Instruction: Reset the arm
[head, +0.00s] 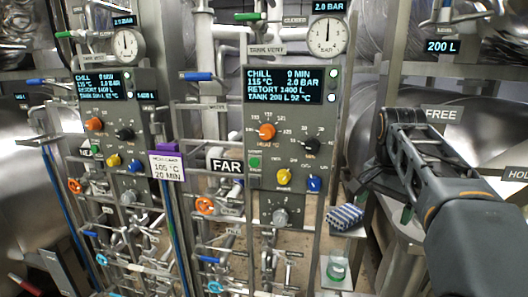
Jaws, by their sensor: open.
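My arm reaches in from the lower right of the head view. My gripper (372,165) is at its far end, in front of the grey vessel at the right, with its jaws open and apart. I see nothing between the jaws. The gripper is right of the middle control panel (290,200) and apart from it.
The middle panel has orange, black, yellow and blue knobs and a lit display (283,85). A similar panel (112,130) stands at left. A round gauge (327,36) is above. A blue-striped cloth (344,217) and a green-tinted jar (337,268) sit low, below the gripper.

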